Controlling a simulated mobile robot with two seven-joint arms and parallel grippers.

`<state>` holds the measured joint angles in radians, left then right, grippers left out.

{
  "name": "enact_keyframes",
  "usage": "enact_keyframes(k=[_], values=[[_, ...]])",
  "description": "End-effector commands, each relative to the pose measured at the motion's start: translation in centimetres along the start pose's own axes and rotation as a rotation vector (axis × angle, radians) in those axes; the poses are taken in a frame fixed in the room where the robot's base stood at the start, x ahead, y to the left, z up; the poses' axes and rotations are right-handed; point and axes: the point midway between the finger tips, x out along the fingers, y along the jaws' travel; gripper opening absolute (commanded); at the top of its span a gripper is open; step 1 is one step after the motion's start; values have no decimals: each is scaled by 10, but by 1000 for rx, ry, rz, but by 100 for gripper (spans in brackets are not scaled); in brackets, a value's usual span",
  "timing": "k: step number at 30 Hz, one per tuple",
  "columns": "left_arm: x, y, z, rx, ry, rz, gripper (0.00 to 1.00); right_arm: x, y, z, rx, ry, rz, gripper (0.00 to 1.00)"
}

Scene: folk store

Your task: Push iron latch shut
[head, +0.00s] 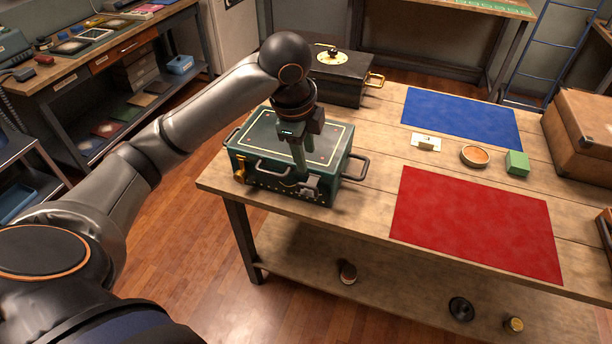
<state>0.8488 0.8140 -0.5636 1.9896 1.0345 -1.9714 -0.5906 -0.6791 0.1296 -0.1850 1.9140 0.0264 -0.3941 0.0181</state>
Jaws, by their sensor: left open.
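A dark green metal box (262,140) with a pale line around its lid stands at the left end of the wooden table. Its lid is down. A grey iron latch (311,187) is on the right part of the box's front face; I cannot tell its exact position. A brass latch (239,169) is at the front left corner. My left gripper (300,170) points down over the front edge of the lid, just above and left of the iron latch. It is open and holds nothing visible. I cannot tell whether it touches the box. My right gripper is out of view.
A black box (340,82) with brass fittings stands behind the green one. A red mat (475,222) and a blue mat (462,117) lie to the right.

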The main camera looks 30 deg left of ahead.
Motion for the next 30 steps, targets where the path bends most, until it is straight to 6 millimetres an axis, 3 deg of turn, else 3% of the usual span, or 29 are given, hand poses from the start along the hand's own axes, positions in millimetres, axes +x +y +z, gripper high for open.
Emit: enact_keyframes(k=[2, 5, 8, 21, 30], values=[[-9, -1, 6, 15, -22, 3, 44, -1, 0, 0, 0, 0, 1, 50], [-7, 0, 9, 22, -31, 10, 44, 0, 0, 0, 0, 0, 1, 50], [5, 0, 9, 21, -32, 12, 44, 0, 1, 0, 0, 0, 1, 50], [90, 1, 11, 20, -30, 10, 44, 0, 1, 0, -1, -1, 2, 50], [113, 0, 12, 20, -29, 7, 44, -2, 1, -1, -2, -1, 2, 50]])
